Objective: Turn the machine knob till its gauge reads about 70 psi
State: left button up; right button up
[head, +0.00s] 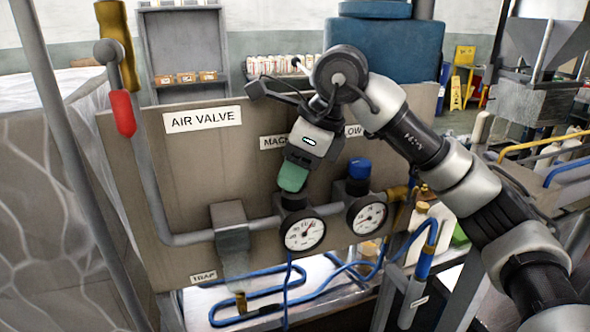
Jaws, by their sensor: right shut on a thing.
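The green machine knob (293,177) sits on a black regulator under a partly covered label starting "MAC". Its round white gauge (302,230) is just below, facing me. The gauge needle points up and slightly right; the numbers are too small to read. My right gripper (295,162) comes down from above with its black fingers around the top of the green knob, shut on it. The lower part of the knob still shows. My left gripper is not in view.
A blue knob (359,168) with a second gauge (368,215) stands close to the right. A red-handled lever (123,113) is at the left by the AIR VALVE label (202,119). Blue hoses (262,294) run below the panel (190,165).

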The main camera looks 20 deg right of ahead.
jog(key=shift+r, duration=0.1)
dwell(0.3)
jog(key=o, duration=0.9)
